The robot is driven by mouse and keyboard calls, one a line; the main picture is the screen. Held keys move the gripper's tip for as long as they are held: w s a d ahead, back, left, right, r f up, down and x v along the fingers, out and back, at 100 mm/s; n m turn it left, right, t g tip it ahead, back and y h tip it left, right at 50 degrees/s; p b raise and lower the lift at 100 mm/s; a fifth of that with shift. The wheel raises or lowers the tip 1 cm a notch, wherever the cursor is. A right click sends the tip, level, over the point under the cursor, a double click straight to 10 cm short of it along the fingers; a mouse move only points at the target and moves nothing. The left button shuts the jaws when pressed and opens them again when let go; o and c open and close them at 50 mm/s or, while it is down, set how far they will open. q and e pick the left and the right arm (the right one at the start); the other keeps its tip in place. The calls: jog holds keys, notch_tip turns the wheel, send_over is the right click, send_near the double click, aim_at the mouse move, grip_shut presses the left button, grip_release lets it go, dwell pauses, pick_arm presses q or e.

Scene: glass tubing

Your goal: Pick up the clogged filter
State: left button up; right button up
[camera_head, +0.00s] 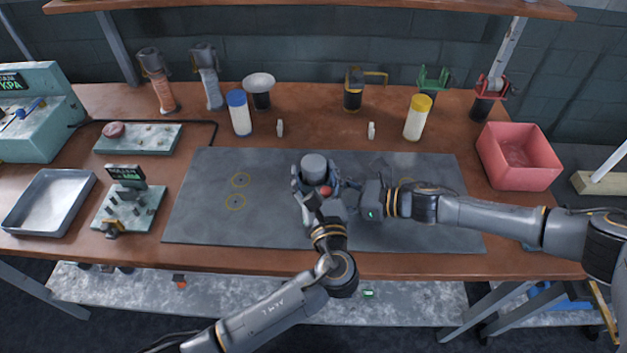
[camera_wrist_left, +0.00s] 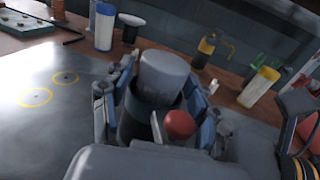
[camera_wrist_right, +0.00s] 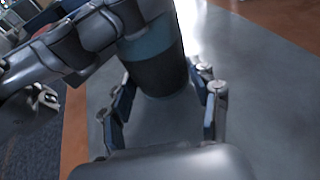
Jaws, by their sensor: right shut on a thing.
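A dark cylindrical unit (camera_wrist_left: 135,127) with a light grey cylinder (camera_head: 314,167) on top and a red knob (camera_wrist_left: 180,124) stands upright on the grey mat. I cannot tell whether the grey cylinder is the clogged filter. My left gripper (camera_wrist_left: 160,95) reaches in from the front, its open fingers on either side of the unit. My right gripper (camera_head: 352,195) comes from the right and is shut on the lower body of the unit, which shows as a dark cylinder with a blue band (camera_wrist_right: 160,65) in the right wrist view. The grippers hide much of the unit.
The grey mat (camera_head: 205,220) is otherwise clear, with yellow rings. A blue-capped bottle (camera_head: 239,115) and a yellow-capped bottle (camera_head: 417,118) stand behind it. A red bin (camera_head: 518,157) is at right; a metal tray (camera_head: 48,202) and a gauge board (camera_head: 128,208) are at left.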

pick_arm(q)
jog(key=c, duration=0.8)
pick_arm(e)
jog(key=shift+f, duration=0.1)
pick_arm(q)
notch_tip(320, 180, up, 18)
jog(key=shift+r, duration=0.1)
jog(key=shift+c, duration=0.2)
pick_arm(e)
jog(key=o, duration=0.9)
jog(key=v, duration=1.2)
